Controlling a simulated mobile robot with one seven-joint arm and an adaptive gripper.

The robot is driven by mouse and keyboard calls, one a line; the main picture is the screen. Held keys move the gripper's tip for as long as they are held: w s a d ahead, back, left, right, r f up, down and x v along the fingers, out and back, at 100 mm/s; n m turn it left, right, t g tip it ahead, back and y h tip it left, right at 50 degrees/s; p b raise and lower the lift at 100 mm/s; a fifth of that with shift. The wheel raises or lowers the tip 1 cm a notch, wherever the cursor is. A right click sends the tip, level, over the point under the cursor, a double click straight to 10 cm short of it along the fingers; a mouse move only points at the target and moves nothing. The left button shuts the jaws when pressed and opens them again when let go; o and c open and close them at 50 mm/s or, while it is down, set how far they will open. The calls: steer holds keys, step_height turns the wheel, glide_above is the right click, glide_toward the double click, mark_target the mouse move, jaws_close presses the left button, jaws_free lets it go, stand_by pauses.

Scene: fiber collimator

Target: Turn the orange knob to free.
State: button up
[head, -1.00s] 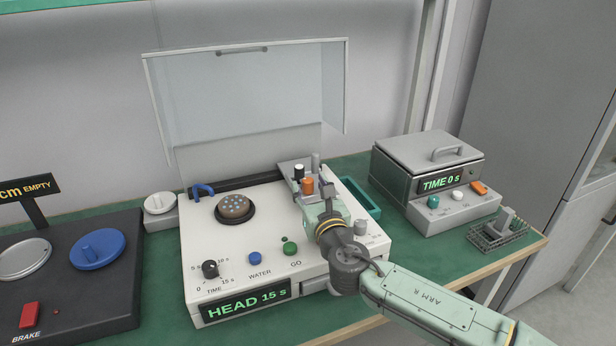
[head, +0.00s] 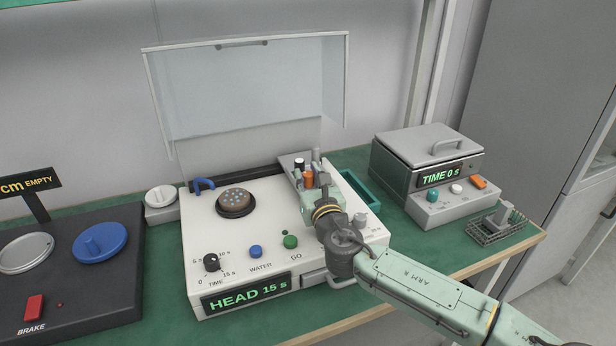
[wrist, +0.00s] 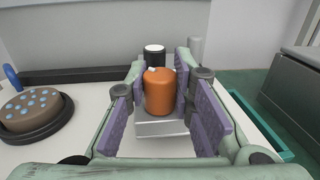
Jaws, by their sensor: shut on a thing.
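The orange knob (head: 309,180) stands on a small grey block at the back right of the white machine. In the wrist view, the orange knob (wrist: 159,93) is upright between the purple pads, with a small white mark on the left of its top. My gripper (wrist: 160,86) is shut on it, one pad at each side. In the head view, my gripper (head: 312,192) comes in from the front right and hides the knob's lower part. No lettering for "free" is legible.
A black knob with a white top (wrist: 154,56) stands just behind the orange one. A grey post (wrist: 196,52) rises close by at the right. A brown dotted disc (head: 236,200) is at the left, a green tray (head: 362,194) at the right. The clear lid (head: 250,95) is raised.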

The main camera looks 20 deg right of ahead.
jaws_close()
